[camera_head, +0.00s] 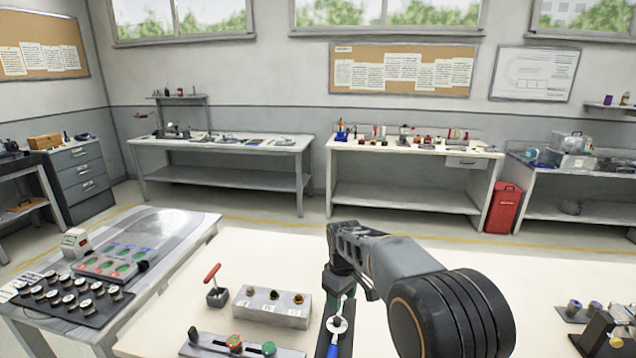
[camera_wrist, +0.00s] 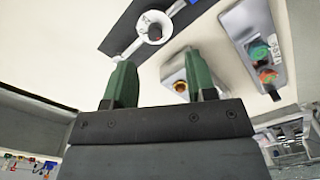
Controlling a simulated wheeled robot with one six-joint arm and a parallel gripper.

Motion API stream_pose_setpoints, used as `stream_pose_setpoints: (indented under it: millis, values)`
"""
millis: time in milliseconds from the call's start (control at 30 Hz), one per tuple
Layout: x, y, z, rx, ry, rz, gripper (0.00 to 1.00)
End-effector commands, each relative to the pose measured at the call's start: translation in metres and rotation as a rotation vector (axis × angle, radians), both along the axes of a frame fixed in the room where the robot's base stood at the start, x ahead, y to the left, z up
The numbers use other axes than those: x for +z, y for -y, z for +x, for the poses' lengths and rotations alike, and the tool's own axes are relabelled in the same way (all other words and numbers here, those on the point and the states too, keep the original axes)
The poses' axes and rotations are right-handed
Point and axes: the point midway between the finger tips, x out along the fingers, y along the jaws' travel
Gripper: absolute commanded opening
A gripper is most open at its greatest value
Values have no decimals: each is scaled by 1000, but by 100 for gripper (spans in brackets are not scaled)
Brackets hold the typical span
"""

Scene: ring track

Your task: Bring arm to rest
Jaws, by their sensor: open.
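My arm reaches in from the lower right of the head view, with its wrist pointing down over the pale table (camera_head: 300,248). My gripper (camera_wrist: 160,72) shows in the wrist view as two green fingers set apart, with nothing between them. Just beyond the fingertips is a white ring-shaped piece with a dark centre (camera_wrist: 155,27); it also shows in the head view (camera_head: 337,325), close to a blue handle (camera_head: 332,351). The fingers appear apart from it. In the head view the arm hides part of the gripper and table.
A side table (camera_head: 180,232) holds dials. Small dark parts (camera_head: 578,311) lie right. Benches line the far wall.

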Motion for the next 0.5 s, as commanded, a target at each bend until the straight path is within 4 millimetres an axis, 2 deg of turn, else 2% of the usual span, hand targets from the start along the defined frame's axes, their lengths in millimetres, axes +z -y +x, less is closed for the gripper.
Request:
stream_pose_setpoints:
  millis: [167,300,500]
  values:
    - [14,28,-61,-297,40,10,51]
    - [25,53,-117,-511,91,32,51]
    - [34,80,-187,-704,175,73,51]
